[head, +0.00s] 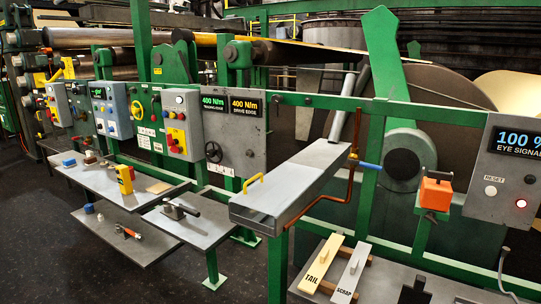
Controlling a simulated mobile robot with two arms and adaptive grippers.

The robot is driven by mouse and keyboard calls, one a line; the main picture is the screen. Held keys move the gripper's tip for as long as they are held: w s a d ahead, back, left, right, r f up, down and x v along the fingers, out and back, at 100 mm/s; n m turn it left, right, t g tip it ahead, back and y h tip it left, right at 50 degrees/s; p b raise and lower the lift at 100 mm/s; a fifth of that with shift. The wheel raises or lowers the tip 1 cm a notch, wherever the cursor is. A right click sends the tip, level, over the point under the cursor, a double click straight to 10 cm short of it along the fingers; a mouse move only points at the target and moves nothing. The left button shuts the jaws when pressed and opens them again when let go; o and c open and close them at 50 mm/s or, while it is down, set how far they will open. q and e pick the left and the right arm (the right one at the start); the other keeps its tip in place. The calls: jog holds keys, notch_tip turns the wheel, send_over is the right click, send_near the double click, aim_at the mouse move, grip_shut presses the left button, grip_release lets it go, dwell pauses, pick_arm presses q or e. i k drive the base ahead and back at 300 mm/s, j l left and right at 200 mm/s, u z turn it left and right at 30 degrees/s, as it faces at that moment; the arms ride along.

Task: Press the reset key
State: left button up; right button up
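A grey panel (510,165) at the right edge carries a display reading "100 % EYE SIGNAL". Below the display is the word RESET, and a round whitish key (490,191) sits just under that word. A red lit button or lamp (520,203) is to its right and slightly lower. Nothing covers the whitish key. Neither of my grippers shows in the head view.
An orange block (436,194) on a green bracket stands left of the panel. A long grey metal box (290,190) with a yellow handle juts forward at centre. Below, a shelf (390,275) holds TAIL and SCRAP pieces. Dark floor is open at lower left.

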aim_at(490, 191)
jog(key=z, duration=1.4)
